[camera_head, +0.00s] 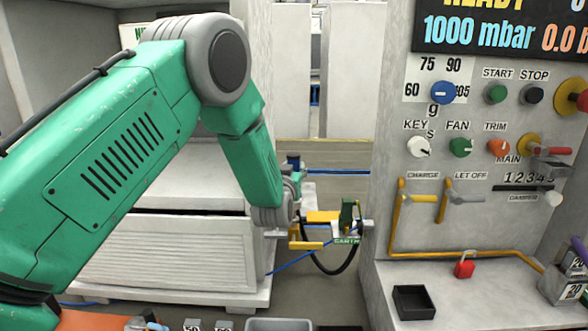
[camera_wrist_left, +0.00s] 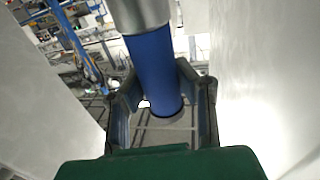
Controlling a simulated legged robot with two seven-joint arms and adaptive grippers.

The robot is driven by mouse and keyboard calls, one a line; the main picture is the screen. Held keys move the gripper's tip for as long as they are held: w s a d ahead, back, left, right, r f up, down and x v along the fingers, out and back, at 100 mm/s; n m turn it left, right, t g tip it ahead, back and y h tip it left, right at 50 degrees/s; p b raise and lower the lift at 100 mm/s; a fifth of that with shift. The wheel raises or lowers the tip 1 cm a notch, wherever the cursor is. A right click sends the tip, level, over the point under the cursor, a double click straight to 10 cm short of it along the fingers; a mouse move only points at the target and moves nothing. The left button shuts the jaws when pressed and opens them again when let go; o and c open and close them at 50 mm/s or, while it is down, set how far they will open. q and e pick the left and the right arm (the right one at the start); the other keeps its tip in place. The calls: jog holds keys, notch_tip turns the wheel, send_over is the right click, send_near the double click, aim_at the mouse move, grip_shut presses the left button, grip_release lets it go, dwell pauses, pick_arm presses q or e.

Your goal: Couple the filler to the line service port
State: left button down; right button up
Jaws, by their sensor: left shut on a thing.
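My left gripper (camera_wrist_left: 157,82) is shut on a blue cylinder (camera_wrist_left: 152,70) with a silver metal collar (camera_wrist_left: 138,14), seen up close in the left wrist view. This looks like the filler. In the head view a small blue piece (camera_head: 293,162) shows just beyond my green left arm, where the gripper is mostly hidden behind the wrist. I cannot pick out the line service port for certain. A yellow bracket assembly with a green "EARTH" label (camera_head: 346,240) stands right of my wrist, with a black hose looping below. My right gripper is not in view.
A grey control panel with knobs and yellow pipes (camera_head: 393,220) fills the right side. A white louvred cabinet (camera_head: 165,255) stands behind my arm. Pale walls flank the gripper closely in the wrist view.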

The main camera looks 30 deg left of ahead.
pick_arm(q)
jog(key=shift+f+b, duration=1.1)
jog(key=shift+f, duration=0.55)
jog(key=c, duration=1.2)
grip_release()
jog(key=shift+f, duration=0.1)
jog(key=shift+s, duration=0.1)
jog(key=v, duration=1.1)
jog(key=shift+s+d, duration=0.2)
jog(key=shift+s, duration=0.15)
